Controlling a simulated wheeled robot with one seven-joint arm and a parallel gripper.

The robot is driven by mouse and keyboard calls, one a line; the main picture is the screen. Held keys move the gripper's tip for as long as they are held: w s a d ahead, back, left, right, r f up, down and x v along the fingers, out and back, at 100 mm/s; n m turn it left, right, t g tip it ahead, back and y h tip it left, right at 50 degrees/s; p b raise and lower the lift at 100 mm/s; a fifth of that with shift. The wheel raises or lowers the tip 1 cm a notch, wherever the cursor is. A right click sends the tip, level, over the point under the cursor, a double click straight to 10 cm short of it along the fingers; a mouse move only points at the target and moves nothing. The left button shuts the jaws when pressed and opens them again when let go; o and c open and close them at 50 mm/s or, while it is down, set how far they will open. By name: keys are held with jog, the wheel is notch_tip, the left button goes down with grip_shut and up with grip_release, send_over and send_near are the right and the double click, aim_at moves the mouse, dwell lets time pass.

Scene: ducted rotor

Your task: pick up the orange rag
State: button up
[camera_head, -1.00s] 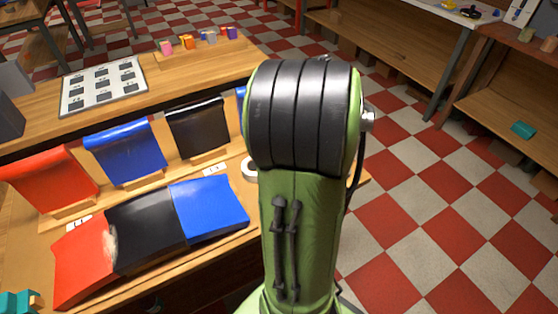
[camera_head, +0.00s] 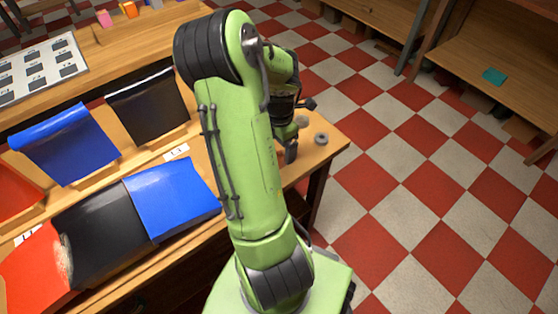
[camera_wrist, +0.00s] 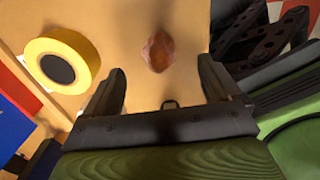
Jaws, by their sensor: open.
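A small orange-brown lump (camera_wrist: 158,50), which looks like the orange rag, lies on the wooden table top in the wrist view. It sits ahead of my gripper (camera_wrist: 162,88), roughly centred between the two dark fingers. The fingers are apart with nothing between them. I cannot tell the height of the fingers above the table. In the head view my gripper (camera_head: 290,150) is over the right end of the table, partly behind my arm. I cannot make out the rag in the head view.
A yellow tape roll (camera_wrist: 84,50) lies left of the lump. Blue (camera_head: 172,198), black (camera_head: 100,235) and red (camera_head: 35,270) panels cover the table's left part. A small grey disc (camera_head: 321,139) is near its right edge. Open checkered floor lies to the right.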

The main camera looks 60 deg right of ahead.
aim_at(279, 153)
notch_tip(279, 153, down, 4)
jog(key=shift+d+b, duration=0.1)
jog(key=shift+b, duration=0.45)
jog(key=shift+r, duration=0.1)
jog(key=c, duration=1.1)
notch_tip(279, 153, up, 10)
jog(key=p, duration=0.3)
jog(key=shift+p, duration=0.3)
jog(key=shift+c, duration=0.2)
